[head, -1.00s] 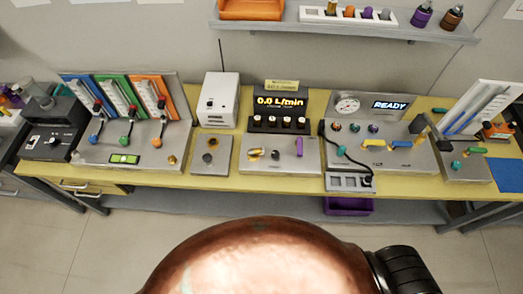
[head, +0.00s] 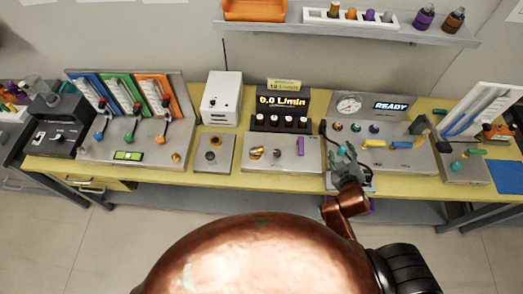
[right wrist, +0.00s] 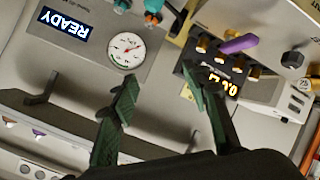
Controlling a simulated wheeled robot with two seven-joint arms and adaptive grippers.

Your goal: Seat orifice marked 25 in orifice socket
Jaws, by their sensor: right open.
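My right gripper (head: 345,158) is over the front left of the READY panel, with its arm coming up from below. In the right wrist view the two dark green fingers (right wrist: 158,80) are apart with nothing between them. Several small dark, pale-topped pieces (head: 288,121) stand in a row below the orange flow display (head: 281,101). They may be the orifices; I cannot read which is marked 25. A brass fitting (head: 256,153) sits on the grey panel in front; I cannot tell if it is the orifice socket. My left gripper is out of view.
A purple lever (head: 301,147) stands upright on the flow panel, left of my right gripper. The READY panel has a gauge (head: 348,105) and yellow and blue handles (head: 400,145). A white box (head: 222,98) stands left of the flow display. A shelf (head: 350,31) hangs above.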

